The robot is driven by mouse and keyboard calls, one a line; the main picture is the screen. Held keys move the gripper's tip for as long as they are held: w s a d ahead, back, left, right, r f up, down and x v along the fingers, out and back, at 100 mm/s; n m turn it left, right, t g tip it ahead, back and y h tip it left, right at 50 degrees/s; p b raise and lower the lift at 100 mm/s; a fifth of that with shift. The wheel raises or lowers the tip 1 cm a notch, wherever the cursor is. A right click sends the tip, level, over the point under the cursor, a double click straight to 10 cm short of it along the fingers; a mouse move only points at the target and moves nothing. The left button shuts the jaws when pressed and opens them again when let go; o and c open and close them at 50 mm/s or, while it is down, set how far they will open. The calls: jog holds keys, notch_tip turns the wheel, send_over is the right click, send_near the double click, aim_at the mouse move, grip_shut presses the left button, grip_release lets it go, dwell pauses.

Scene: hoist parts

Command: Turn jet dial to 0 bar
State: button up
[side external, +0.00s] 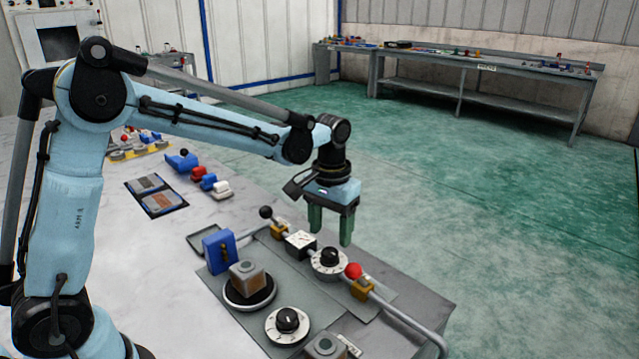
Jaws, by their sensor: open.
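Two white round dials with black knobs show in the side external view. One dial (323,267) is on the far part of the grey panel, and the other dial (272,328) is nearer the camera. I cannot tell which one is the jet dial, and their markings are too small to read. My gripper (330,234) points down with its two green fingers apart and nothing between them. In the picture it is just above and behind the far dial. It appears apart from the knob, but the exact height is unclear.
A red-knobbed lever (353,271) stands right of the far dial, and a black-knobbed lever (266,212) to its left. A small white gauge box (299,243), a blue block (219,250) and a block on a round plate (248,281) are close by. A bent pipe (405,318) runs along the right.

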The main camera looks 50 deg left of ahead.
notch_tip(320, 180, up, 7)
jog(key=shift+r, duration=0.15)
dwell(0.4)
jog(key=m+t, duration=0.1)
jog(key=t, duration=0.3)
send_near(328, 253)
jog(key=s+a+r, duration=0.1)
jog(key=s+r, duration=0.4)
jog(key=s+f+m+t, duration=0.1)
jog(key=s+f+t, duration=0.2)
jog(key=s, duration=0.2)
jog(key=shift+s+a+f, duration=0.25)
jog(key=shift+s, duration=0.1)
